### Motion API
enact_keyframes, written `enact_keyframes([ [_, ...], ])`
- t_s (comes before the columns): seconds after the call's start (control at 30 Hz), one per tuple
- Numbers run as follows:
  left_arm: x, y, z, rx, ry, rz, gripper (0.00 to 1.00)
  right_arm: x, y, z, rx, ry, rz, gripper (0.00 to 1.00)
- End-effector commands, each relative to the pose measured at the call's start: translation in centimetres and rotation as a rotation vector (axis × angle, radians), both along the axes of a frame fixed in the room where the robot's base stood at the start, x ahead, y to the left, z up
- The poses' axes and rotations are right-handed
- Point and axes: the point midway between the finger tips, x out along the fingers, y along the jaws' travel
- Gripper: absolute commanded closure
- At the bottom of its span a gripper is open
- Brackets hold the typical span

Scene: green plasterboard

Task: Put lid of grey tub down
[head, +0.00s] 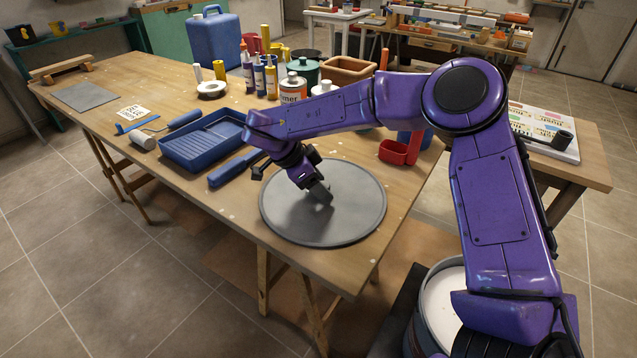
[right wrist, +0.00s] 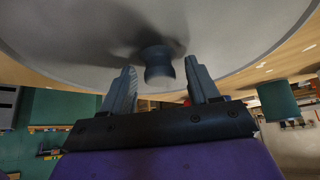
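The grey tub's lid (head: 350,190) is a large round grey disc lying flat on the near end of the wooden workbench. My right gripper (head: 320,192) is over its middle, tilted down towards it. In the right wrist view the lid (right wrist: 60,45) fills the top, and its dark knob (right wrist: 158,68) shows between the fingertips. The two fingers of the right gripper (right wrist: 161,72) are apart, with a gap on each side of the knob. The grey tub (head: 438,308), open with white content, is at the lower right, partly behind my right arm. My left gripper is out of view.
A blue paint tray (head: 205,140) and a blue-handled tool (head: 235,168) lie left of the lid. Paint cans, bottles and a red tray (head: 398,152) stand behind it. The bench's near corner is close to the lid.

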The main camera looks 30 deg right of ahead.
Motion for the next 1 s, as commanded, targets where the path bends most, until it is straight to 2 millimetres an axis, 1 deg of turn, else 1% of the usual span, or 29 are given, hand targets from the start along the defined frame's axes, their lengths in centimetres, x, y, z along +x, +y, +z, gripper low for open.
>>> enact_keyframes([
  [0.17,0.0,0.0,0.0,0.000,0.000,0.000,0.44,0.0,0.0,0.0,0.000,0.000,0.000,0.40],
  [0.27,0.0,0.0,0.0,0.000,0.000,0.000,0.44,0.1,0.2,0.6,-0.001,-0.002,0.000,0.40],
  [0.37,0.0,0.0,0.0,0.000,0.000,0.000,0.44,0.4,1.2,2.1,-0.001,-0.004,0.001,0.40],
  [0.6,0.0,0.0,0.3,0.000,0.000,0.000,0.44,1.4,4.4,7.5,-0.003,-0.005,0.000,0.40],
  [0.7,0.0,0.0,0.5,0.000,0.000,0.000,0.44,1.7,5.4,9.0,-0.002,-0.003,0.001,0.40],
  [0.83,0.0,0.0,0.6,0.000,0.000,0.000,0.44,1.9,6.1,10.1,-0.001,-0.001,0.000,0.40],
  [1.0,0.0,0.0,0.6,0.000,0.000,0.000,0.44,1.9,6.2,10.3,0.000,0.001,-0.001,0.40],
])
